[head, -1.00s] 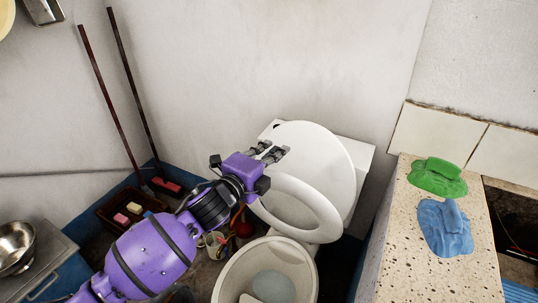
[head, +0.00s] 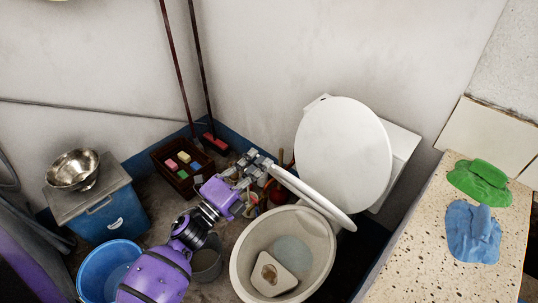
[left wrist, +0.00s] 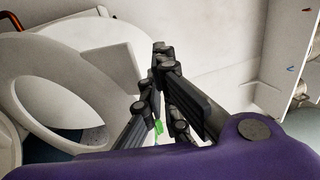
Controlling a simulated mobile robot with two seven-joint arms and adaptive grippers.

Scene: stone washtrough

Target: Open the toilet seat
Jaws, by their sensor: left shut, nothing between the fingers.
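The white toilet has its round lid (head: 343,150) raised and leaning back against the tank (head: 402,150). The seat ring (head: 335,212) is partly raised and tilted, standing between the lid and the open bowl (head: 250,240). My left gripper (head: 262,164) is shut and empty at the upper left end of the seat ring. Whether it touches the ring is unclear in the head view. In the left wrist view the closed fingers (left wrist: 163,58) are right of the white ring (left wrist: 105,62). My right gripper is not in view.
A blue bucket (head: 92,265) and grey bucket (head: 207,265) stand near my left arm. A crate of sponges (head: 172,178) and two long-handled brushes are behind. A speckled ledge (head: 420,255) with green and blue cloths (head: 473,235) bounds the right.

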